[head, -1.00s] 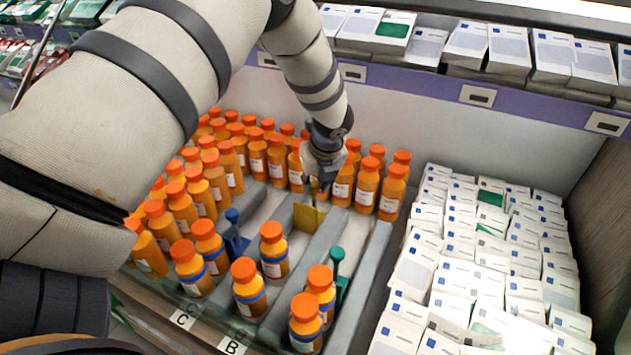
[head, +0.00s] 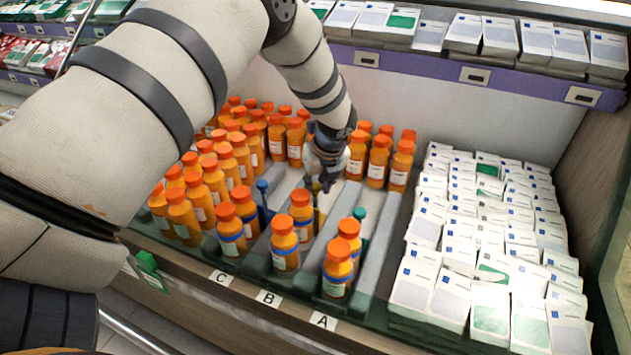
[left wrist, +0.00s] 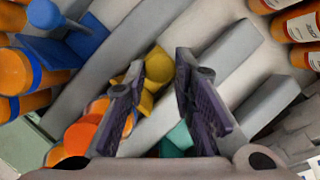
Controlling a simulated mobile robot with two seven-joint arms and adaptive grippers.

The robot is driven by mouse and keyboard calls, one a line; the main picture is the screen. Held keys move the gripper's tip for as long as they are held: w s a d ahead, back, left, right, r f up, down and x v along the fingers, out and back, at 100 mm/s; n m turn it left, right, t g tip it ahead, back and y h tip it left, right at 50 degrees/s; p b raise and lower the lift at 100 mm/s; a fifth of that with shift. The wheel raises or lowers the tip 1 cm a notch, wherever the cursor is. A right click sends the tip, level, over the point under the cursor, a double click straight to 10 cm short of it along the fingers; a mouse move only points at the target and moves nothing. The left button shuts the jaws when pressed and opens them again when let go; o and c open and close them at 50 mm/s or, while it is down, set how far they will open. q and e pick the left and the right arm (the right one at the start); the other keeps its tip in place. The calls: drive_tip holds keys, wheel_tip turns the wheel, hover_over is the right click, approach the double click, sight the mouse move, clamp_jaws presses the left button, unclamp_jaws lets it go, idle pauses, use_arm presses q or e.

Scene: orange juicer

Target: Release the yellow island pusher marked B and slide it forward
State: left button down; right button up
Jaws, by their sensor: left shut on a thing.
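The yellow pusher (head: 319,217) stands in lane B, close behind the orange-capped bottles (head: 284,243) at the front of that lane. My left gripper (head: 325,186) reaches down from above and hides much of the pusher in the head view. In the left wrist view, its two dark fingers (left wrist: 163,88) lie on either side of the yellow pusher's upper part (left wrist: 158,66), shut on it. The B label (head: 268,298) is on the front edge, between the C and A labels. My right gripper is not in view.
A blue pusher (head: 262,192) stands in lane C on the left, and a teal pusher (head: 359,217) in lane A on the right. Grey dividers (head: 378,245) separate the lanes. Many orange bottles crowd the back and left. White boxes (head: 470,270) fill the right side.

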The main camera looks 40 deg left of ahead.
use_arm(q)
drive_tip(key=shift+s+d, duration=0.1)
drive_tip(key=shift+s, duration=0.1)
drive_tip(key=shift+w, duration=0.15)
drive_tip(key=c, duration=1.3)
unclamp_jaws()
drive_tip(key=shift+r, duration=0.1)
drive_tip(key=v, duration=1.1)
drive_tip(key=shift+d+r, duration=0.15)
drive_tip(key=shift+r, duration=0.15)
drive_tip(key=shift+s, duration=0.2)
